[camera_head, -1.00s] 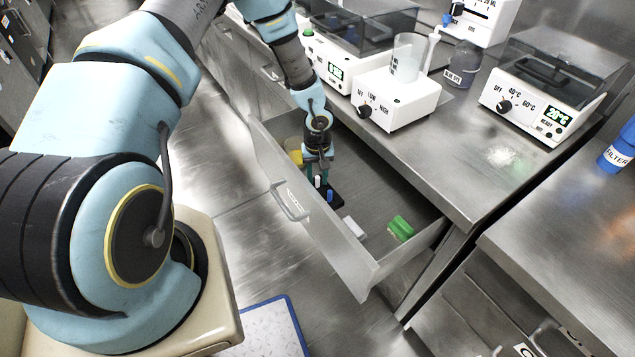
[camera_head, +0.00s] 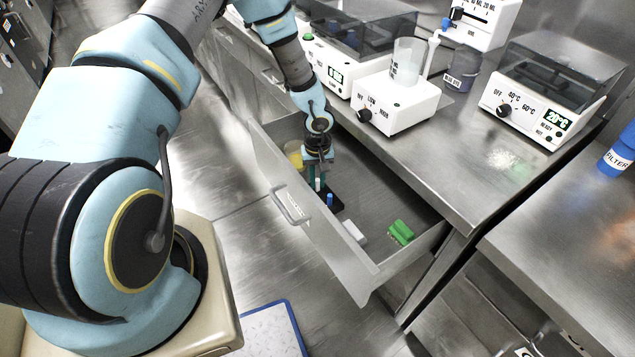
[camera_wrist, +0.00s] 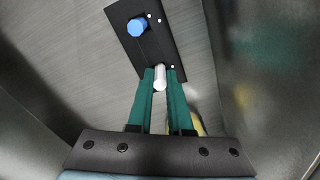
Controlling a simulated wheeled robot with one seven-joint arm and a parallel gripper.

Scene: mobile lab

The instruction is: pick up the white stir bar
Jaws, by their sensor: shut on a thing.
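The white stir bar (camera_wrist: 159,78) is between the two green fingers of my gripper (camera_wrist: 160,84) in the wrist view, standing along them at the near end of a black holder (camera_wrist: 153,43). My gripper is shut on it. In the head view my gripper (camera_head: 320,183) is down inside the open drawer, and the white stir bar (camera_head: 319,184) shows as a small pale spot at the fingers. A blue stir bar (camera_wrist: 136,27) stands in the holder, and it also shows in the head view (camera_head: 330,200). I cannot tell whether the white bar still touches the holder.
The open drawer (camera_head: 367,277) has walls close around my gripper. In it are a white block (camera_head: 354,232), a green object (camera_head: 401,232) and a yellow item (camera_head: 294,150). A hotplate (camera_head: 396,108) with a beaker stands on the bench above.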

